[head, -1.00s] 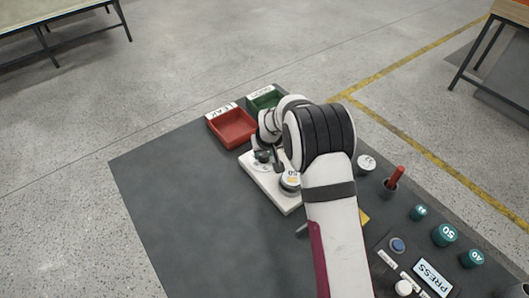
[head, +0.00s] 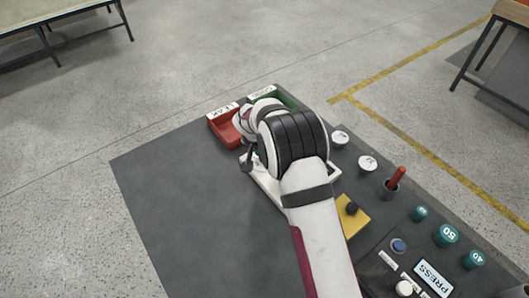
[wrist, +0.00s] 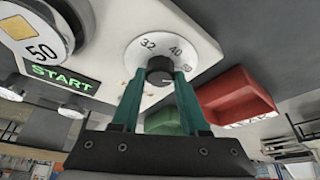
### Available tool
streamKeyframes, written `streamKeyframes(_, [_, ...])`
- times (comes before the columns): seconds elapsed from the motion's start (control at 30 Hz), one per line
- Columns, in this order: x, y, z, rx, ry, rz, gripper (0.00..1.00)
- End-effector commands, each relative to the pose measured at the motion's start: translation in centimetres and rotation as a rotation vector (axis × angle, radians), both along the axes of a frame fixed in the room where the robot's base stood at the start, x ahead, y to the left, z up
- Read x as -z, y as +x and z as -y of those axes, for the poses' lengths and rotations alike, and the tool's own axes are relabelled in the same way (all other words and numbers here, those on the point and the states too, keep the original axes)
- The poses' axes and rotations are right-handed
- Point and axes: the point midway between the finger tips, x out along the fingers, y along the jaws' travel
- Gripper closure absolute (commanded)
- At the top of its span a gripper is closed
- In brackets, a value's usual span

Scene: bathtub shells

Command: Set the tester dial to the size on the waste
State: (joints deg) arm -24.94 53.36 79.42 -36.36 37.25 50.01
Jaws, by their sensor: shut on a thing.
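The dial (wrist: 148,48) is a white disc marked 32, 40 and 50 on the white tester (wrist: 190,15); I cannot read its setting. My gripper (wrist: 161,75) has its two teal fingers shut on the black dial knob (wrist: 160,66). The waste (wrist: 62,25), a round metal and white piece, sits on the tester at the upper left of the wrist view and reads 50. A green START sign is beside it. In the head view my arm covers the dial and waste; the tester's edge (head: 266,185) shows.
A red LEAK tray (head: 226,128) and a green tray (head: 285,99) stand behind the tester. The mat's left side is clear.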

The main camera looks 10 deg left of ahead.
Motion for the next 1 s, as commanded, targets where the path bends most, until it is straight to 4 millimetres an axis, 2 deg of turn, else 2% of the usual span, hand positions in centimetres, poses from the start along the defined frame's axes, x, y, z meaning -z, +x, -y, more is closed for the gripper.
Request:
streamKeyframes(0.57, [0.03, -0.08, -0.01, 0.041, 0.001, -0.003, 1.00])
streamKeyframes(0.6, [0.03, -0.09, 0.00, 0.041, 0.001, -0.003, 0.54])
streamKeyframes(0.7, [0.03, -0.07, -0.02, 0.040, 0.000, -0.003, 0.36])
streamKeyframes(0.77, [0.03, -0.06, -0.02, 0.039, 0.000, -0.002, 0.26])
streamKeyframes(1.0, [0.02, -0.03, -0.03, 0.039, 0.000, -0.001, 0.26])
